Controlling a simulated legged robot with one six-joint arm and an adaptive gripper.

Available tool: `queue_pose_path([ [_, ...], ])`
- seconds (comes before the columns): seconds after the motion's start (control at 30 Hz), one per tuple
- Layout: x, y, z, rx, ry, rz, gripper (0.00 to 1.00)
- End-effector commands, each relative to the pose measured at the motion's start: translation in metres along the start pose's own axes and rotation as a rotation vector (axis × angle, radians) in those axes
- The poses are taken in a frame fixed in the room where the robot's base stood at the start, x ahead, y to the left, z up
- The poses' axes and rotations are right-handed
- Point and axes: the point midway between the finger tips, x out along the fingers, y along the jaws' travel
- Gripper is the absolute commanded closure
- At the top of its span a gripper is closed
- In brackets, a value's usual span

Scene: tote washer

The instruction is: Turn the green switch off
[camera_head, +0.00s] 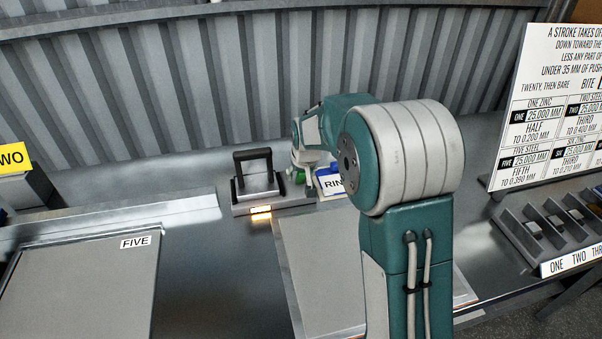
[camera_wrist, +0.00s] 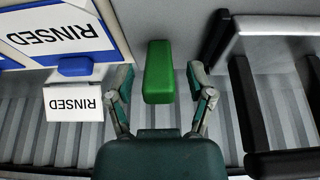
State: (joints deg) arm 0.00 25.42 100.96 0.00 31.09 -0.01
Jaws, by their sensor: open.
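The green switch (camera_wrist: 158,72) is a green block-shaped rocker or lever in the middle of the wrist view, between my open fingers. My gripper (camera_wrist: 160,80) is open, with one finger on each side of the switch and a visible gap to each. In the head view a small bit of the green switch (camera_head: 299,177) shows beside my gripper (camera_head: 312,172), which is mostly hidden by my own arm. I cannot tell from these views whether the switch is on or off.
A blue-framed RINSED sign (camera_wrist: 60,30) and a blue piece (camera_wrist: 75,66) are left of the switch in the wrist view. A black handle (camera_head: 252,165) on a grey base stands close by, with a lit orange lamp (camera_head: 261,209). A corrugated wall (camera_head: 200,80) rises behind.

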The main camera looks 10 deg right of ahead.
Motion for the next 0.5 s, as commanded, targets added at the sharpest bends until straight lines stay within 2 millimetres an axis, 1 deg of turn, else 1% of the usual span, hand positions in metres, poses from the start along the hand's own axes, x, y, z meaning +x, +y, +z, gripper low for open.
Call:
queue_pose_path([
  [0.03, -0.0002, 0.0000, -0.0001, 0.000, 0.000, 0.000, 0.31],
  [0.07, -0.0002, 0.0000, 0.0000, 0.000, 0.000, 0.000, 0.36],
  [0.1, -0.0002, 0.0000, 0.0000, 0.000, 0.000, 0.000, 0.54],
  [0.17, -0.0002, 0.0000, 0.0000, 0.000, 0.000, 0.000, 0.80],
  [0.2, -0.0002, 0.0000, 0.0000, 0.000, 0.000, 0.000, 0.98],
  [0.23, -0.0002, 0.0000, 0.0000, 0.000, 0.000, 0.000, 1.00],
  [0.5, 0.0007, -0.0003, -0.0002, 0.000, -0.007, 0.000, 1.00],
])
